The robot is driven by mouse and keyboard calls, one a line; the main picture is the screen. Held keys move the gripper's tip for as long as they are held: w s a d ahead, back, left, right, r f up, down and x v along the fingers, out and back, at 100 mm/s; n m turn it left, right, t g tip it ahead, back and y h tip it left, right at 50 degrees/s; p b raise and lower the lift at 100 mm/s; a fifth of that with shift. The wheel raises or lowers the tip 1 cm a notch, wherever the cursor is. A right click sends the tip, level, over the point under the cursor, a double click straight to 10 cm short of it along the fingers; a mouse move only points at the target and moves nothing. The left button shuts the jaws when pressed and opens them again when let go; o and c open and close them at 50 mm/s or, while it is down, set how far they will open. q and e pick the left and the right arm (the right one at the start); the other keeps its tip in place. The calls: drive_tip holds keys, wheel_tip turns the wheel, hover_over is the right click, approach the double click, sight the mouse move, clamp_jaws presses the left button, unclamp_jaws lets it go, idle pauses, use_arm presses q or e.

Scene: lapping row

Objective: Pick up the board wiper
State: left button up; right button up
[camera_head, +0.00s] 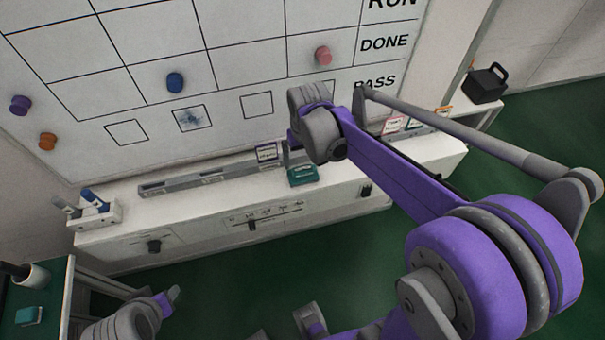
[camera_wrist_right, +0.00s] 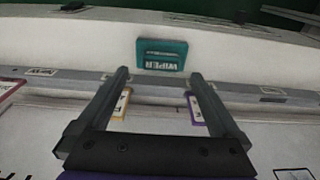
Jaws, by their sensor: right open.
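The board wiper is a teal block (camera_head: 303,175) with a white label, on the white ledge below the whiteboard. In the right wrist view the wiper (camera_wrist_right: 162,55) reads "WIPER" and lies just beyond my fingertips, roughly centred between them. My right gripper (camera_wrist_right: 158,77) is open and empty, with its fingers apart and pointing at the wiper. In the head view my wrist hides most of that gripper. A grey and purple part of my left arm shows at the lower left, far from the wiper; its jaws cannot be made out.
A grey rail (camera_head: 210,178) with labelled cards runs along the ledge beside the wiper. The whiteboard (camera_head: 245,60) rises behind, with coloured magnets and a blue smudge. A marker holder (camera_head: 95,215) stands at the ledge's left end. A black box (camera_head: 486,85) is at right.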

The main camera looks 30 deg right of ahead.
sight(303, 169)
drive_tip(key=f, duration=0.4)
drive_tip(key=shift+w+f, duration=0.2)
drive_tip(key=shift+w, duration=0.05)
drive_tip(key=c, duration=1.3)
